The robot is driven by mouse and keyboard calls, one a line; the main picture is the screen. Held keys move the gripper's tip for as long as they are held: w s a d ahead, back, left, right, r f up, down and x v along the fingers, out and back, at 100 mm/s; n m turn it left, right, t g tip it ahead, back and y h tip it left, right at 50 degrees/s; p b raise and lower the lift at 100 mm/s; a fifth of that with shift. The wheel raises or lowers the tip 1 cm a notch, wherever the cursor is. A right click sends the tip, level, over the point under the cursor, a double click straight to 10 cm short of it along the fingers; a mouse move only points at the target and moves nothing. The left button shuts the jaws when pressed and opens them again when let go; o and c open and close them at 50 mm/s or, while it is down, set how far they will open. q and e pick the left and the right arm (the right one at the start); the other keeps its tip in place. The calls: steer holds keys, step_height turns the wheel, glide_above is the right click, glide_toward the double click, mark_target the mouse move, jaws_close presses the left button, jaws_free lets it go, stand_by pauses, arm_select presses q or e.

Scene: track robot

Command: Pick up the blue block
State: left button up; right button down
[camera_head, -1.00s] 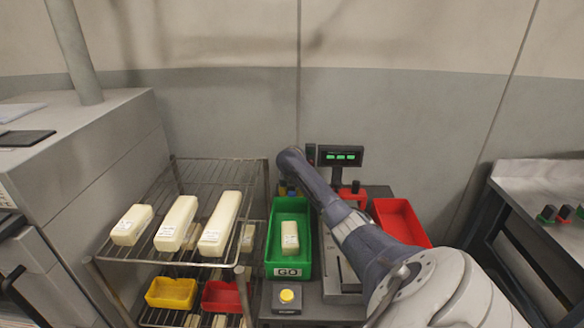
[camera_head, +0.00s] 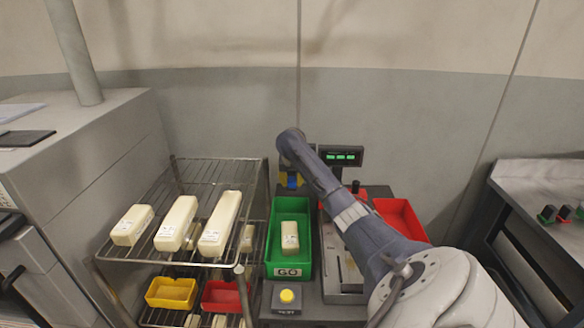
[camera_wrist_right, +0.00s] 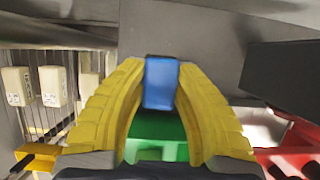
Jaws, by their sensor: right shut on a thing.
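My right gripper (camera_wrist_right: 161,85) has yellow fingers, shut on a blue block (camera_wrist_right: 161,82), which is held between the fingertips in the right wrist view. In the head view the blue block (camera_head: 292,181) is a small patch below the yellow fingers, beyond the far end of the green GO bin (camera_head: 273,245). My right arm hides part of that area. Whether the block is clear of any surface there is hard to tell. My left gripper is not in view.
The green bin holds one cream block (camera_head: 290,237). A wire rack (camera_head: 205,172) with several cream blocks stands left. A red bin (camera_head: 402,218) and a small display (camera_head: 341,156) are to the right. A yellow button box (camera_head: 287,297) sits in front.

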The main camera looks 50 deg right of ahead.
mark_target(292, 178)
step_height(292, 178, up, 21)
steer(key=shift+r, duration=0.15)
stand_by(0.5)
steer(key=c, duration=1.7)
jaws_free()
jaws_close()
steer(key=shift+a, duration=0.1)
